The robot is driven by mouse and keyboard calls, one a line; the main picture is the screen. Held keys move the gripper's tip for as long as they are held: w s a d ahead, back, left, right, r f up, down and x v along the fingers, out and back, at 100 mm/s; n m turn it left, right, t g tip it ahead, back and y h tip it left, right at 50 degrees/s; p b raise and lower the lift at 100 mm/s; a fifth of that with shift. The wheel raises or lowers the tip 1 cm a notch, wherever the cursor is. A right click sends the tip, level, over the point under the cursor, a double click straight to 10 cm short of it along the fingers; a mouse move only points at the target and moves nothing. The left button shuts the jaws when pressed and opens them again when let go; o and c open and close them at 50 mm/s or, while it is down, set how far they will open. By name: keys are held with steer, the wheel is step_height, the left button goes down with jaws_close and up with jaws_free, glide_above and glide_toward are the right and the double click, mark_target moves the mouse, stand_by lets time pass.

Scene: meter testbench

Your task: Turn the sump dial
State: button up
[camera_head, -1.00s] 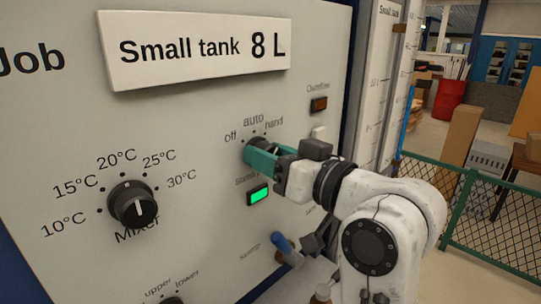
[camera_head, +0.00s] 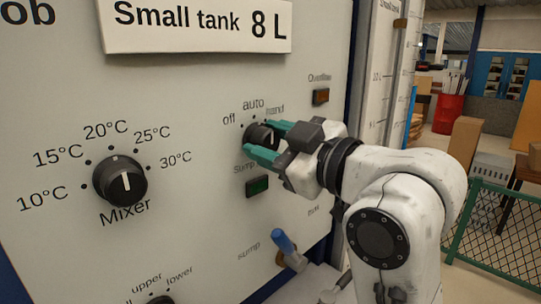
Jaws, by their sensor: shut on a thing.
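The sump dial (camera_head: 261,135) is a black knob on the pale panel, under the labels off, auto and hand. My gripper (camera_head: 258,138) reaches it from the right. Its two green fingers lie on either side of the knob, one at the upper right and one at the lower left, and are shut on it. The fingers hide part of the knob, and I cannot tell exactly which label it points to. Below it, the green lamp (camera_head: 257,187) is dark.
The black mixer dial (camera_head: 120,182) is to the left. A "Small tank 8 L" sign (camera_head: 200,27) is above. A blue-handled sump valve (camera_head: 284,241) sticks out below my gripper. An orange-brown overflow lamp (camera_head: 320,96) is at the upper right. A green fence (camera_head: 490,225) stands at right.

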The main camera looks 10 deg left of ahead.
steer(key=n+b, duration=0.1)
steer(key=n, duration=0.1)
steer(key=n+b, duration=0.3)
steer(key=shift+f+n, duration=0.25)
steer(key=shift+n, duration=0.05)
steer(key=shift+n+b, duration=1.2)
steer(key=shift+n, duration=0.6)
steer(key=shift+s+a+r, duration=0.1)
steer(key=o, duration=1)
steer(key=b+v, duration=0.1)
steer(key=v, duration=0.9)
steer(key=shift+s+d, duration=0.25)
steer(key=shift+d, duration=0.1)
